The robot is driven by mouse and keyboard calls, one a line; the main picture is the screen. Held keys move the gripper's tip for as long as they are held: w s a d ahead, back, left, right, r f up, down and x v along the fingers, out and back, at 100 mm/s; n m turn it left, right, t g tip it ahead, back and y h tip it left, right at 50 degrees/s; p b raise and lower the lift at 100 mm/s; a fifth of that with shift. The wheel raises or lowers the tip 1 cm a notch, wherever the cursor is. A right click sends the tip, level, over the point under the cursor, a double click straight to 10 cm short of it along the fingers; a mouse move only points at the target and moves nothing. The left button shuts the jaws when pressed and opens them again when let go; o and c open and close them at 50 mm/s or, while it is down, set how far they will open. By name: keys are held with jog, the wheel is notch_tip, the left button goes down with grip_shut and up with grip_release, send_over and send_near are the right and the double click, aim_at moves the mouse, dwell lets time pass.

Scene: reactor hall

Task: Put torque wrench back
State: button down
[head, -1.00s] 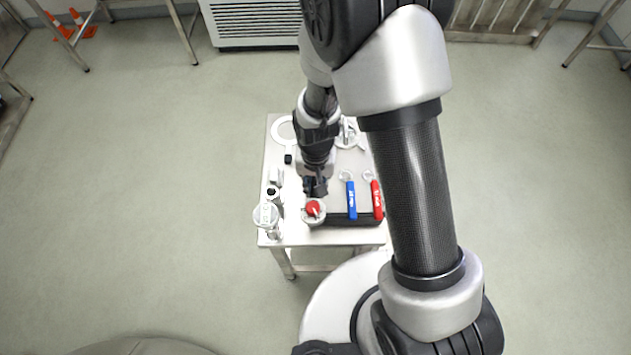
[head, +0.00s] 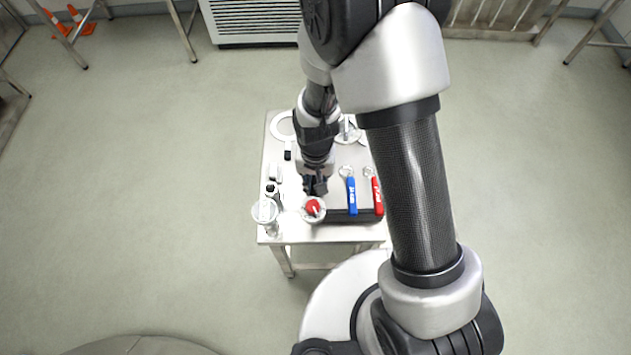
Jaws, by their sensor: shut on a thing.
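My gripper (head: 315,188) points down over the front middle of a small metal table (head: 328,176). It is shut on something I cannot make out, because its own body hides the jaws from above. A tool with a blue handle (head: 352,197) and one with a red handle (head: 377,196) lie to its right, handles toward the front. Each has a ring-shaped metal end. Which tool is the torque wrench cannot be told. A round pale piece with a red top (head: 313,207) stands just in front of the gripper; whether they touch is unclear.
A dark tray (head: 341,216) lies under the handle ends. A pale cylindrical object (head: 266,213) stands at the table's front left corner, with small parts behind it. Open floor (head: 150,180) lies left of the table.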

jog(key=c, duration=1.4)
grip_release()
notch_tip(320, 180, up, 6)
jog(key=p, duration=0.4)
jog(key=shift+p, duration=0.35)
